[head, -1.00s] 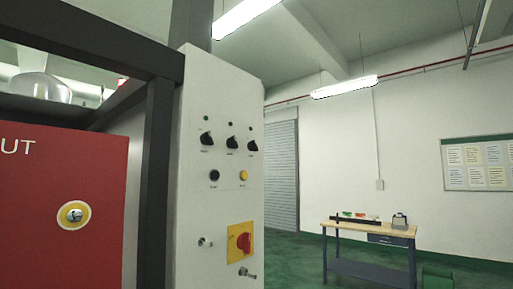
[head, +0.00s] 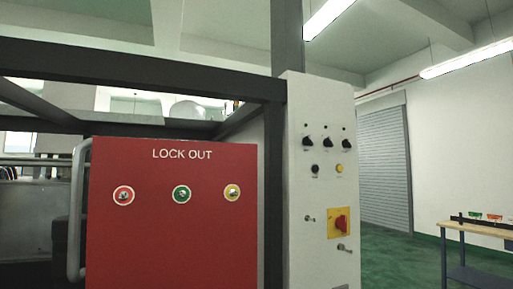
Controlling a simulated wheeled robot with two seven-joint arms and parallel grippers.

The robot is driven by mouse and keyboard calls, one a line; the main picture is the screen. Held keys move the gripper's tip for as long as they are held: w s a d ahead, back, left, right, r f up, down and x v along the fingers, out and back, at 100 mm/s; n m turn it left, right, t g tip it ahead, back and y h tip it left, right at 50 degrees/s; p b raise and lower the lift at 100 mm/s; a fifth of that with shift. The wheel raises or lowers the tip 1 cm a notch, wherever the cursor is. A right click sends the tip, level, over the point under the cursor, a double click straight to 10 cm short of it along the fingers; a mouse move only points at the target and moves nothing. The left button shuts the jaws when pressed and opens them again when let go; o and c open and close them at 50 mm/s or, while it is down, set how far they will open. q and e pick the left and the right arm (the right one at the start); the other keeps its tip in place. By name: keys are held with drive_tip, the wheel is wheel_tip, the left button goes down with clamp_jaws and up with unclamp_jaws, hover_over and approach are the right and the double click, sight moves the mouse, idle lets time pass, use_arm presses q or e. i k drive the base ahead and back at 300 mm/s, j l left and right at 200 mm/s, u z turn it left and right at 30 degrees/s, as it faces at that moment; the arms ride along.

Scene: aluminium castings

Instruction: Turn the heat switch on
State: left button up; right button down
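A light grey control panel (head: 320,185) stands right of centre in the head view. Near its top is a row of three black rotary switches: left (head: 307,141), middle (head: 326,142) and right (head: 346,144). Their labels are too small to read, so I cannot tell which one is the heat switch. Below them are a black button (head: 315,169) and a yellow button (head: 339,169). Lower down is a red rotary switch (head: 341,223) on a yellow plate. Neither of my grippers is in view.
A red LOCK OUT board (head: 170,245) with three round fittings stands left of the panel, beside a dark frame (head: 140,66). A workbench (head: 475,232) is at the right edge. Green floor is open between panel and bench, before a grey shutter (head: 383,170).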

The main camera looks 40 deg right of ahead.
sight(345, 143)
drive_tip(key=l+u, duration=0.2)
drive_tip(key=l, duration=0.3)
drive_tip(key=l+u, duration=0.25)
drive_tip(key=l, duration=0.2)
drive_tip(key=k+l+u, duration=0.2)
drive_tip(key=l, duration=0.25)
drive_tip(key=l+u, duration=0.25)
drive_tip(key=l, duration=0.25)
drive_tip(key=k+l+u, duration=0.2)
drive_tip(key=l, duration=0.25)
drive_tip(key=k+l+u, duration=0.1)
drive_tip(key=l+u, duration=0.15)
drive_tip(key=l, duration=0.15)
